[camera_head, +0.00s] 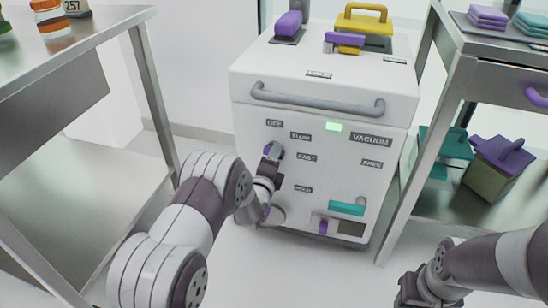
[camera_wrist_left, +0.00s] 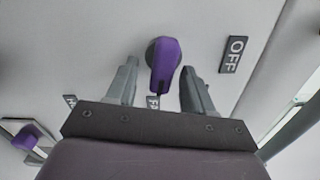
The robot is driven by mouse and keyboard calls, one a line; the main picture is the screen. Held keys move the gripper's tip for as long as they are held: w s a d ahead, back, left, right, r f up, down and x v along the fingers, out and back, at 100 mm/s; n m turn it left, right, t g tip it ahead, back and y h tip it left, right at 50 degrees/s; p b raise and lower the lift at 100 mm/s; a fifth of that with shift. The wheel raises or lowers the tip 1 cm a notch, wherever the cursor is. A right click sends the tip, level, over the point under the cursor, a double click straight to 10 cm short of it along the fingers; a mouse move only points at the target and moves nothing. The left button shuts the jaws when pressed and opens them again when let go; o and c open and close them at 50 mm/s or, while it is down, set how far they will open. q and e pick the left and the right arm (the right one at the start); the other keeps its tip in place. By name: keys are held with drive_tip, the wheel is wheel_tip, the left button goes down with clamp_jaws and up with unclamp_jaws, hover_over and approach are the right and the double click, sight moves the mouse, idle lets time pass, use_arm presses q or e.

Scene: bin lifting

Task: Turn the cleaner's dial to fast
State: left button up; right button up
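The cleaner (camera_head: 320,90) is a white cabinet with a grey handle bar and labels reading OFF, SLOW, FAST and HOLD around its dial. The purple dial (camera_wrist_left: 163,62) shows in the left wrist view, its narrow end pointing down near the partly hidden FAST label (camera_wrist_left: 152,101). The OFF label (camera_wrist_left: 236,53) is to its right. My left gripper (camera_wrist_left: 158,75) is open, with one finger on each side of the dial and visible gaps. In the head view the left gripper (camera_head: 272,156) covers part of the dial. My right gripper (camera_head: 405,294) is at lower right, its fingers unclear.
A metal table (camera_head: 95,30) stands left and a metal shelf unit (camera_head: 455,75) right, with purple and teal items. A teal bar (camera_head: 346,208) and a small purple latch (camera_head: 323,226) are low on the cleaner. Floor is clear in front of it.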

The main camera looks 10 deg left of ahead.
use_arm(q)
drive_tip(key=shift+r, duration=0.1)
drive_tip(key=s+p, duration=0.5)
drive_tip(key=s, duration=0.7)
drive_tip(key=shift+s+a, duration=0.25)
drive_tip(key=shift+s, duration=0.1)
